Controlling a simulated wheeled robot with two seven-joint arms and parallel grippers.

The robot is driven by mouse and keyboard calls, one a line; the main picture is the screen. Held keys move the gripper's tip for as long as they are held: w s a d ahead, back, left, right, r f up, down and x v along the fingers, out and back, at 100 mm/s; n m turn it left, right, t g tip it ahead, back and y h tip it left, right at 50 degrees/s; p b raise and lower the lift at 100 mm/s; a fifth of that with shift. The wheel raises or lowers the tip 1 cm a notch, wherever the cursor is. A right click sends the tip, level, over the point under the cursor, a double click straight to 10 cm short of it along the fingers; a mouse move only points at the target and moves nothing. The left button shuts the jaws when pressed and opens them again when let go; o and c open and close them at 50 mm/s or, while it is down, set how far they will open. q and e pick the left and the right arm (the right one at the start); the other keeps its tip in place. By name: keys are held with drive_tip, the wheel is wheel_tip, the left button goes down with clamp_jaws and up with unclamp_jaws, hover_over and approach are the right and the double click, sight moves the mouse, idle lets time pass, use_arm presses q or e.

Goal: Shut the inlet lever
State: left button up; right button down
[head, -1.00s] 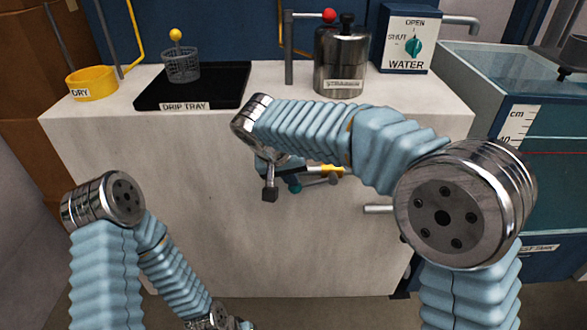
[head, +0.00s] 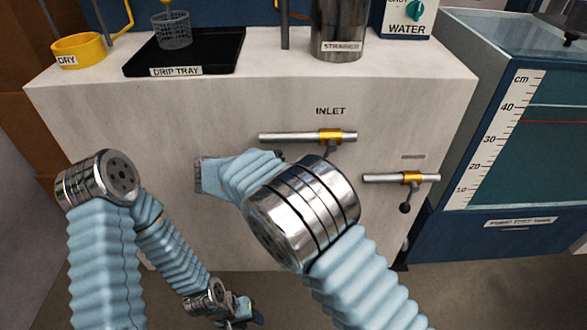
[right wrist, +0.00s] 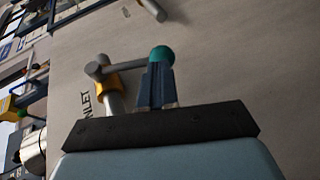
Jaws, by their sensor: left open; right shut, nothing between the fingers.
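The inlet pipe (head: 285,137) with its gold valve collar (head: 333,137) sticks out of the pale cabinet front under the INLET label. In the right wrist view the grey inlet lever (right wrist: 130,65) stands across the pipe and ends in a green knob (right wrist: 161,56). My right gripper (right wrist: 157,82) is shut and empty, its fingertips close to the knob; I cannot tell whether they touch. In the head view my right arm hides this gripper and most of the lever. My left gripper (head: 243,308) is open and empty, low near the floor.
A second valve (head: 411,177) with a hanging, black-knobbed lever is at lower right. A tank (head: 500,150) with a scale stands to the right. On the cabinet top are the drip tray (head: 130,68), yellow DRY ring (head: 78,50) and strainer (head: 340,30).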

use_arm(q)
drive_tip(key=shift+w+a+f+b, duration=0.1)
drive_tip(key=shift+a+f+b, duration=0.1)
drive_tip(key=shift+f+b, duration=0.3)
drive_tip(key=shift+w+a+f+b, duration=0.15)
drive_tip(key=shift+f+b, duration=0.25)
drive_tip(key=shift+f, duration=0.2)
use_arm(e)
drive_tip(key=shift+d+f+n+t+h, duration=0.3)
drive_tip(key=shift+d+f+h, duration=0.3)
drive_tip(key=shift+h, duration=0.25)
drive_tip(key=shift+d+f+n+t+h, duration=0.2)
drive_tip(key=shift+d+f+n+h, duration=0.15)
drive_tip(key=shift+d+h, duration=0.45)
use_arm(q)
drive_tip(key=shift+s+a, duration=0.1)
use_arm(e)
drive_tip(key=shift+a, duration=0.15)
